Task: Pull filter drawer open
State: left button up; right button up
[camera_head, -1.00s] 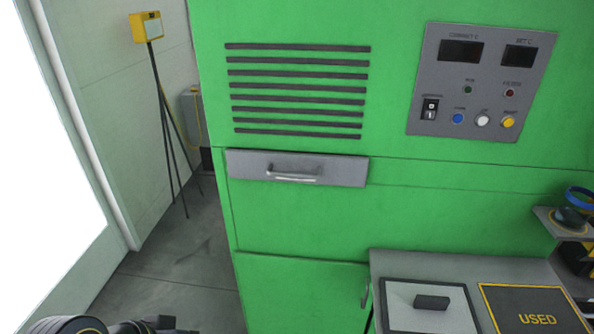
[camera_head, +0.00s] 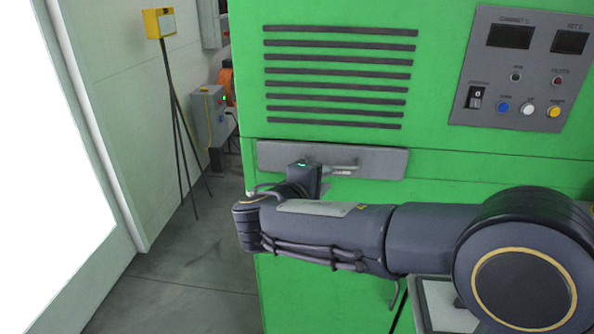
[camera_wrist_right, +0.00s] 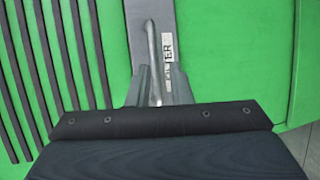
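The filter drawer (camera_head: 385,163) is a wide grey front set in the green cabinet, below the vent slots. It looks flush with the cabinet. Its bar handle (camera_wrist_right: 152,50) runs up the middle of the drawer front (camera_wrist_right: 137,20) in the right wrist view. My right gripper (camera_head: 345,169) is at the drawer front; it also shows in the right wrist view (camera_wrist_right: 158,88). Its two fingers are apart, one on each side of the handle, with visible space between them. Contact with the handle cannot be told. My left gripper is not in view.
A control panel (camera_head: 522,70) with buttons and displays is at upper right. A worktop (camera_head: 412,300) is partly hidden behind my right arm. A yellow box on a tripod (camera_head: 160,22) stands at left. Floor (camera_head: 190,275) left of the cabinet is clear.

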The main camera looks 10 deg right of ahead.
aim_at(331, 167)
jog(key=x, duration=0.5)
jog(key=w+a+p+x, duration=0.1)
jog(key=x, duration=0.1)
jog(key=shift+w+d+r, duration=0.1)
jog(key=shift+w+r, duration=0.1)
jog(key=shift+r, duration=0.1)
jog(key=shift+c, duration=0.5)
grip_shut()
